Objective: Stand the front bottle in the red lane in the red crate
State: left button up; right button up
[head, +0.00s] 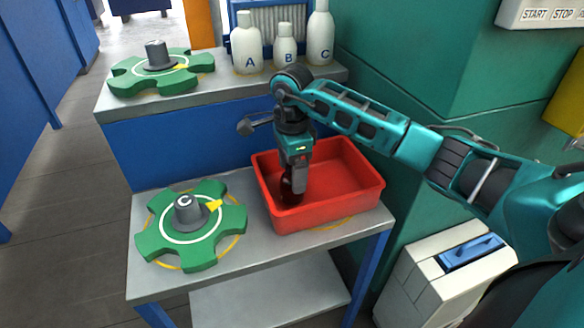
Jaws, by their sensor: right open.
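The red crate (352,205) stands on the front right of the grey table. My right gripper (292,190) points down inside the crate, near its left wall, and is open. A dark brown shape shows at its fingertips, low in the crate. It may be an amber bottle, but I cannot tell it from the fingers. The rest of the crate floor that shows is bare. No red lane and no other amber bottle can be made out. My left gripper is not in view.
A green star wheel (160,240) marked C lies left of the crate. A second green wheel (133,78) and white bottles A (246,45), B (285,46) and C (320,38) stand on the raised back shelf. A green wall (420,60) rises at right.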

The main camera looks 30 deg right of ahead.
jog(key=shift+r, duration=0.1)
jog(key=shift+r, duration=0.3)
notch_tip(320, 180, up, 11)
jog(key=p, duration=0.1)
jog(key=shift+r+p, duration=0.2)
jog(key=shift+p, duration=0.2)
